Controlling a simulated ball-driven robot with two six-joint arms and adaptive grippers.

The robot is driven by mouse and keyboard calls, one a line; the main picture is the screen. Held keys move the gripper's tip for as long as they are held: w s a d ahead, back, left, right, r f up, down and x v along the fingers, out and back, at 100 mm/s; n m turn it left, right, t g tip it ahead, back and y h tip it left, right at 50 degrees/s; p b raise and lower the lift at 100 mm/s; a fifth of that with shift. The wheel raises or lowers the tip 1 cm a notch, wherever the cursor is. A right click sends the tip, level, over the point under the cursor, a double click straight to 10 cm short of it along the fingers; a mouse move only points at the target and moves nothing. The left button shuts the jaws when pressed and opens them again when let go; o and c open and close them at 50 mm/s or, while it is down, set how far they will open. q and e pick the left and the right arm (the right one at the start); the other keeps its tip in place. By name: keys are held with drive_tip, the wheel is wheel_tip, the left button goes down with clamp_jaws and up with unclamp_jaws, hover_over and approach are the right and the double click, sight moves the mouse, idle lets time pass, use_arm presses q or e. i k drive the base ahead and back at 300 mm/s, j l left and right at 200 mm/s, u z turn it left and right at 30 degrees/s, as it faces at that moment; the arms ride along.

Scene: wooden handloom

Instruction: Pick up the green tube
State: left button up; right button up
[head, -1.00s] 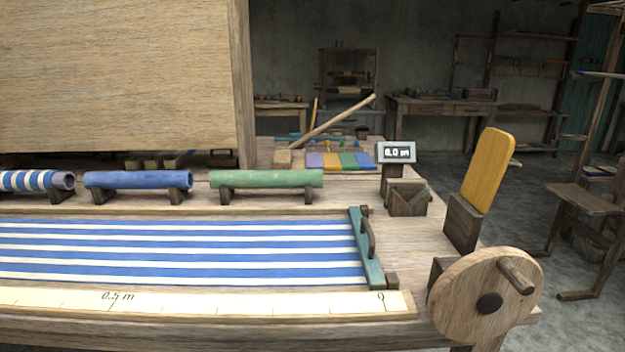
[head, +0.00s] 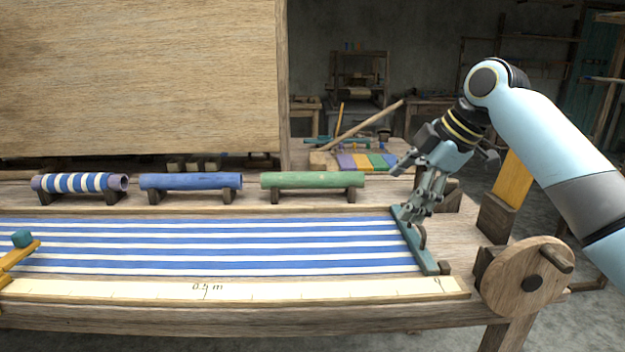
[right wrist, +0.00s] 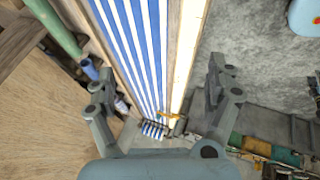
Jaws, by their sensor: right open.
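The green tube (head: 313,180) lies level across two small dark wooden rests at the back of the loom, to the right of the blue tube (head: 190,181). In the right wrist view the green tube (right wrist: 55,27) shows at the upper left, outside the fingers. My right gripper (head: 420,203) is open and empty. In the head view it appears to the right of the green tube, over the teal end bar of the striped cloth, pointing downward. Its two spread fingers also show in the right wrist view (right wrist: 158,82). My left gripper is not in view.
A blue-and-white striped tube (head: 82,183) lies at the far left of the row. Striped cloth (head: 210,245) and a ruler strip (head: 300,290) lie in front. A tall wooden panel (head: 140,80) stands behind. A wooden wheel (head: 525,278) is at the front right.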

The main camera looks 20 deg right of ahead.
sight(298, 180)
drive_tip(key=i, duration=1.5)
